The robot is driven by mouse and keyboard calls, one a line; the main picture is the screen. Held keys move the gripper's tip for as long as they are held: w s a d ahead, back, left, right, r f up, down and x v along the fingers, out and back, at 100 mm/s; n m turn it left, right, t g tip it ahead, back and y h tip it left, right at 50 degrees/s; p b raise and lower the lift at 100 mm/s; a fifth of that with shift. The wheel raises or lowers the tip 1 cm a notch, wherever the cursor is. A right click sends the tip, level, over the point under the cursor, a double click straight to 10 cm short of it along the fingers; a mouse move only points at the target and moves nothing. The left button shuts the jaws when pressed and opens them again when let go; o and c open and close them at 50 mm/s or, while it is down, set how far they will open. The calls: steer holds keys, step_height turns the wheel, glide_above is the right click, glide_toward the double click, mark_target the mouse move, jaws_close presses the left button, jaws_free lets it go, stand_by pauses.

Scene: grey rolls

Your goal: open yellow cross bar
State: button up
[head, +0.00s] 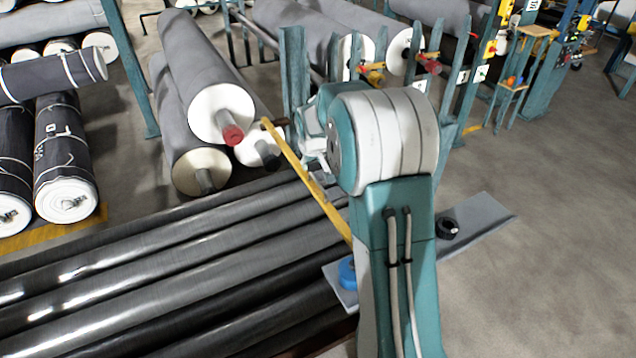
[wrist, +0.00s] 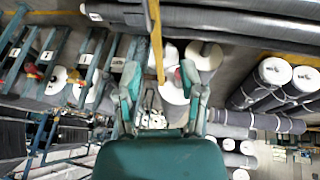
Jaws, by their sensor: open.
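The yellow cross bar (head: 308,180) slants across the middle of the head view, from a blue round mount (head: 347,272) near my arm up to its far end beside my wrist. In the wrist view the yellow bar (wrist: 157,40) comes down from the top edge, and its end appears between my fingertips. My gripper (wrist: 160,70) is open, with one finger on each side of the bar's end in the picture. I cannot tell whether the fingers touch the bar. In the head view my arm hides most of the gripper.
Large grey rolls with white ends (head: 221,113) lie just beyond the bar's far end. Dark long rollers (head: 170,265) fill the lower left. A grey plate (head: 485,220) sticks out to the right of my arm. The floor (head: 560,270) at right is clear.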

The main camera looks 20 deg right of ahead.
glide_toward(319, 185)
steer(key=x, duration=0.8)
steer(key=shift+w, duration=0.1)
steer(key=shift+w+d+f, duration=0.15)
steer(key=shift+d+f, duration=0.1)
steer(key=shift+f, duration=0.1)
steer(key=shift+a, duration=0.15)
jaws_close()
